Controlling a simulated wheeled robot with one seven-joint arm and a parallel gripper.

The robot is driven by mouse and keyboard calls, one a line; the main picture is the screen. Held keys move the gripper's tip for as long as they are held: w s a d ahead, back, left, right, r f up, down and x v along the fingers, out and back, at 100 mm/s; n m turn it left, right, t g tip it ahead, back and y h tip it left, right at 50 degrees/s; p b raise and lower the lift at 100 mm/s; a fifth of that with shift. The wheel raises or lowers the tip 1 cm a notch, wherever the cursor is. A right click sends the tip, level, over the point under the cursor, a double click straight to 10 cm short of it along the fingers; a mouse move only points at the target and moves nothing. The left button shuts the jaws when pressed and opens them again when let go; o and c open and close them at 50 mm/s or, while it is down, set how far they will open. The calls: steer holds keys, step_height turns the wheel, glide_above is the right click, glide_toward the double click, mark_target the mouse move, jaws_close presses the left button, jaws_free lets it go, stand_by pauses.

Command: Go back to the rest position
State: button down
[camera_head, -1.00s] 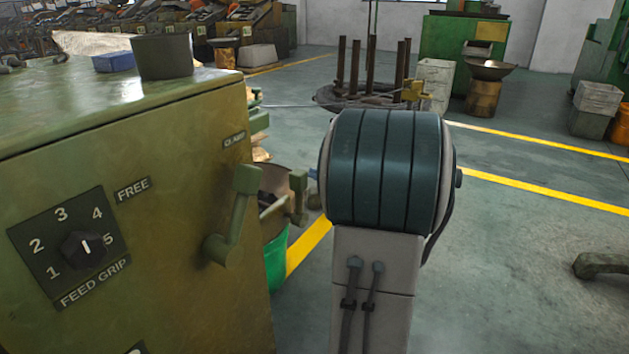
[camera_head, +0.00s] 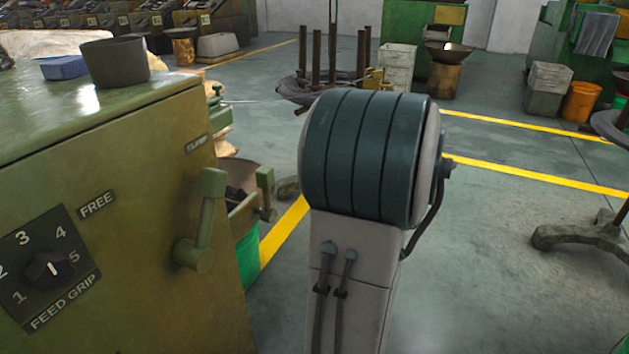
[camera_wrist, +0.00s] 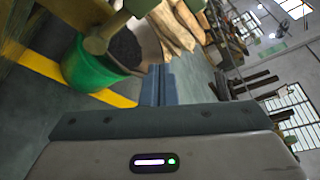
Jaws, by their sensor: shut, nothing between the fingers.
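My arm stands upright in the middle of the head view, its teal and grey elbow casing in front, and it hides my gripper there. In the wrist view my gripper (camera_wrist: 159,78) shows as two blue-grey fingers lying together, shut and empty. It points out over the floor, beside a green bucket (camera_wrist: 84,72) and apart from it as far as I can tell. The olive machine (camera_head: 140,170) with the FEED GRIP dial (camera_head: 50,268) stands close on the left. Its clamp lever (camera_head: 205,220) sticks out toward my arm.
A dark cup (camera_head: 115,62) and a blue box (camera_head: 64,68) stand on the machine top. The green bucket (camera_head: 247,262) is behind the lever. A rack with upright posts (camera_head: 332,60) stands beyond my arm. Open floor lies right, with a metal stand foot (camera_head: 580,230) there.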

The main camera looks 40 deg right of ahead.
steer(key=s+a+r+n+g+y+p, duration=0.25)
steer(key=a+r+n+g+p, duration=0.3)
steer(key=a+r+p, duration=0.7)
steer(key=s+a+r+n+g+y+p, duration=0.2)
steer(key=a+r+n+g+y+p, duration=0.3)
steer(key=a+r+p, duration=0.7)
steer(key=s+a+r+n+h+p, duration=0.2)
steer(key=s+r+n+h+p, duration=0.15)
steer(key=r+p, duration=0.6)
steer(key=s+a+r+n+h+p, duration=0.1)
steer(key=s+r+n+h+p, duration=0.3)
steer(key=r+p, duration=0.6)
steer(key=s+a+r+n+h+p, duration=0.2)
steer(key=r+n+p, duration=0.3)
steer(key=r+p, duration=0.45)
step_height(320, 180, down, 7)
steer(key=g+b, duration=0.1)
steer(key=b, duration=0.2)
steer(key=shift+w+d+r, duration=0.15)
steer(key=shift+w, duration=0.1)
